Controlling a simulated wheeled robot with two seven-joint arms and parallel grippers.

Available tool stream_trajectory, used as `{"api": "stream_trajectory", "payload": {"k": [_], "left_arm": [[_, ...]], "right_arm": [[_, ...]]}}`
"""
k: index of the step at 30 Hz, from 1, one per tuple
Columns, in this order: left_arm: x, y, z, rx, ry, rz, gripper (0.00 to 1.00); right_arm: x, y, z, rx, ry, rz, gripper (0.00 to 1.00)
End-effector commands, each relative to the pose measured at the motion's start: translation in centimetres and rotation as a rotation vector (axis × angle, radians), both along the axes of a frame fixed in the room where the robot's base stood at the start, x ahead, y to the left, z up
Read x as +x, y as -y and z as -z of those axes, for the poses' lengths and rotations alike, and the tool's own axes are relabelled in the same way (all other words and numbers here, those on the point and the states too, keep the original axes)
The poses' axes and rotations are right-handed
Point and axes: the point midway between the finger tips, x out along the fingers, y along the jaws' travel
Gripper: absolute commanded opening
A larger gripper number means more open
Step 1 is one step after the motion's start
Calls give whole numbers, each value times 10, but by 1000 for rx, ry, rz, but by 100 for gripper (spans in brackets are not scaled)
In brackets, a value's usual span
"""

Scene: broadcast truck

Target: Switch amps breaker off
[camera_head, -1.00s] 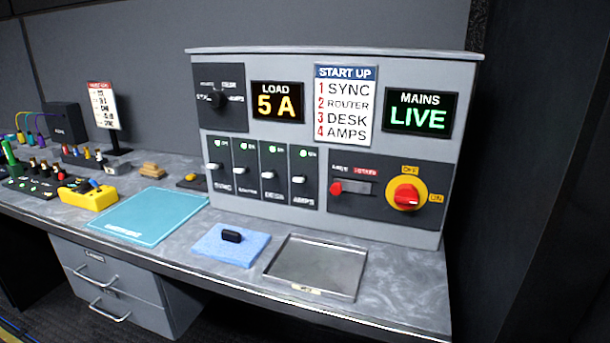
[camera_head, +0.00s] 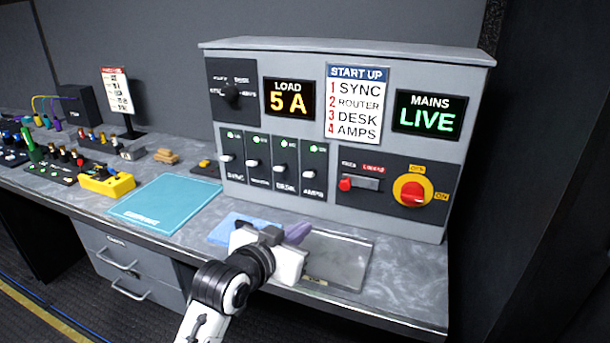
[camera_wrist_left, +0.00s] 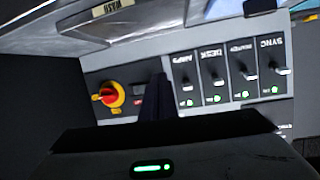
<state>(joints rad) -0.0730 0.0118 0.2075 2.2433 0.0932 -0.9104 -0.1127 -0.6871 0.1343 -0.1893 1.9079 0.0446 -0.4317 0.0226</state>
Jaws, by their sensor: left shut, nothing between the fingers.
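The amps breaker (camera_head: 308,174) is the rightmost of the breakers on the grey panel, with a white lever and a lit green light above it. It also shows upside down in the left wrist view (camera_wrist_left: 187,86), green light lit. My left gripper (camera_head: 297,233) is shut and empty, in front of and below the breakers, over the blue pad and metal tray. In the wrist view its dark fingers (camera_wrist_left: 157,98) show beside the amps breaker; I cannot tell that they touch anything. My right gripper is not in view.
The other breakers (camera_head: 252,162) stand close beside it, green lights lit. A red-and-yellow rotary switch (camera_head: 412,192) is to the right. The load display (camera_head: 289,97) reads 5 A; the mains display (camera_head: 430,113) reads LIVE. The metal tray (camera_head: 350,250) and teal mat (camera_head: 165,202) lie in front.

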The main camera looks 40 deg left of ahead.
Motion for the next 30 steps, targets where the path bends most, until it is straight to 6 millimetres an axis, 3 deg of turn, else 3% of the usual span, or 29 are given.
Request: {"api": "stream_trajectory", "payload": {"k": [1, 4, 6, 9, 22, 30], "left_arm": [[12, -11, -22, -3, 71, -24, 0], [27, -31, -58, -3, 195, -63, 0], [33, -42, -78, -4, 262, -88, 0], [37, -51, -93, -2, 311, -106, 0], [42, -53, -95, -1, 317, -107, 0], [87, -63, -96, -3, 316, -107, 0]], "right_arm": [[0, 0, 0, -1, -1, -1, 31], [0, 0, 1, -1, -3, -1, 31], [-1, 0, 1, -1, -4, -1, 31], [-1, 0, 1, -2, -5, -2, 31], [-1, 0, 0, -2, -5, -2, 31], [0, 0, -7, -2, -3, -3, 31]]}}
